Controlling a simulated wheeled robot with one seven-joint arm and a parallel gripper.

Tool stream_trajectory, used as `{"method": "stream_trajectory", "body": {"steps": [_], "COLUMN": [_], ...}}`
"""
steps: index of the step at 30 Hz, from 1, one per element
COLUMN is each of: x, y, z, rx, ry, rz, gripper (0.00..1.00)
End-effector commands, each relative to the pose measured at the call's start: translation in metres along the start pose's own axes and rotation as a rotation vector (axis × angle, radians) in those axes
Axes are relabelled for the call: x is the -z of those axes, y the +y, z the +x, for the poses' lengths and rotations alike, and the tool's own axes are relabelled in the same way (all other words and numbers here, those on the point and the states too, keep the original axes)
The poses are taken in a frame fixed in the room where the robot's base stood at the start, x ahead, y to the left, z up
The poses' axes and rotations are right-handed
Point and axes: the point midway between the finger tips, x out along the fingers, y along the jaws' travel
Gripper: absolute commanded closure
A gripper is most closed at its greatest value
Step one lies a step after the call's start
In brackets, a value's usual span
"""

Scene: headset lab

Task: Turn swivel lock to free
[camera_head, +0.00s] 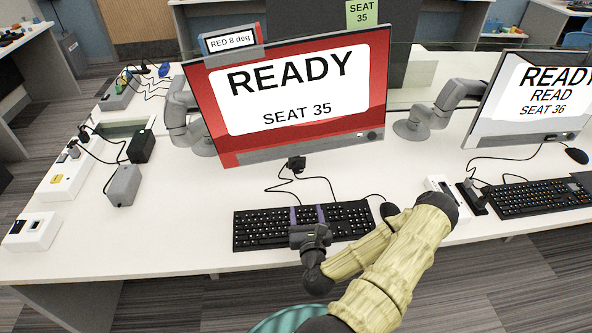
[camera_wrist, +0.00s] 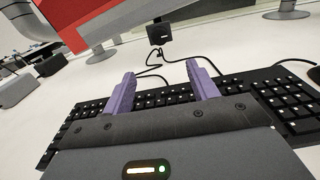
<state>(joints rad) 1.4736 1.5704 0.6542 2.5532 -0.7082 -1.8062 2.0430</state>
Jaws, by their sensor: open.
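My gripper (camera_head: 307,213) is open and empty over the keyboard (camera_head: 245,232) of seat 35. In the wrist view the purple fingers of my gripper (camera_wrist: 160,70) are spread apart, with keys and cable showing between and below them. The red-screened monitor (camera_head: 217,115) reads "READY SEAT 35" and stands beyond the keyboard on a grey arm mount (camera_head: 180,115). A small dark round part (camera_head: 372,135) sits at the right of its lower bezel; I cannot tell whether this is the swivel lock. No part is clearly marked as a lock, and its setting cannot be read.
A small black cabled box (camera_head: 296,163) lies between keyboard and monitor. A second monitor (camera_head: 527,95) and keyboard (camera_head: 530,197) stand at the right. Grey and black boxes (camera_head: 123,186) with cables lie at the left. The white desk (camera_head: 190,225) is clear left of the keyboard.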

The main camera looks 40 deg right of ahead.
Motion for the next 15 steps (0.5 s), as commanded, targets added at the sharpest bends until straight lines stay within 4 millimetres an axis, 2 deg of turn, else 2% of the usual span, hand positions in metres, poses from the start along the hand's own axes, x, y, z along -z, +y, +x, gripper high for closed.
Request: {"method": "stream_trajectory", "body": {"steps": [8, 15], "x": [0.001, 0.005], "y": [0.0, 0.0], "z": [0.003, 0.019], "rx": [-0.001, -0.001], "ry": [-0.001, -0.004], "rz": [-0.003, -0.005], "gripper": [0.41, 0.41]}}
